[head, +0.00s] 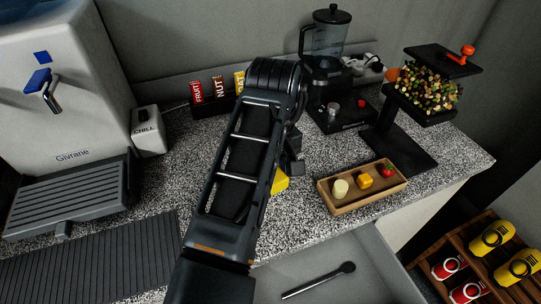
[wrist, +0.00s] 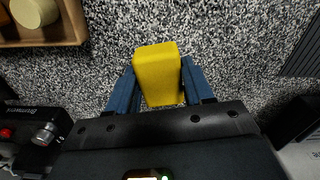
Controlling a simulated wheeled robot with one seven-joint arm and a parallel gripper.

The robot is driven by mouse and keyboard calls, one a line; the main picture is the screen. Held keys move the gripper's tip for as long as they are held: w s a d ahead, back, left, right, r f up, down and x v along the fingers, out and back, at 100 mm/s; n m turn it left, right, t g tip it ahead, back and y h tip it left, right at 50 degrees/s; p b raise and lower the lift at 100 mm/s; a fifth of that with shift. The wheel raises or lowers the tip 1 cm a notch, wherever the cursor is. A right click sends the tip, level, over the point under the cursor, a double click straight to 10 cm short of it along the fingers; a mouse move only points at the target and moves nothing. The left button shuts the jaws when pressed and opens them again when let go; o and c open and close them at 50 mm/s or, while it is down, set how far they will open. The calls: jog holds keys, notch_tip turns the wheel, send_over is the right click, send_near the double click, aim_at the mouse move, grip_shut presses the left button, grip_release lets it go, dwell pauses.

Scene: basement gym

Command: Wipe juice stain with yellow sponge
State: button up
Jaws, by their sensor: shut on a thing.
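A yellow sponge (wrist: 159,84) is held between the two blue fingers of my gripper (wrist: 158,68) in the wrist view. It is over the speckled grey countertop (wrist: 235,40); I cannot tell whether it touches the surface. In the head view only a small part of the sponge (head: 281,182) shows beside my arm, which hides the gripper and the counter under it. No juice stain is visible in either view; it may be hidden.
A wooden tray (head: 334,204) with small food pieces sits right of the sponge. A blender (head: 328,95) and a black stand (head: 402,157) are behind. A water dispenser (head: 72,100) and a ribbed mat (head: 92,262) are left. An open drawer (head: 365,285) holds a dark utensil in front.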

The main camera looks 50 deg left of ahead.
jog(key=shift+r+p, duration=0.5)
jog(key=shift+r, duration=1)
jog(key=shift+f, duration=0.1)
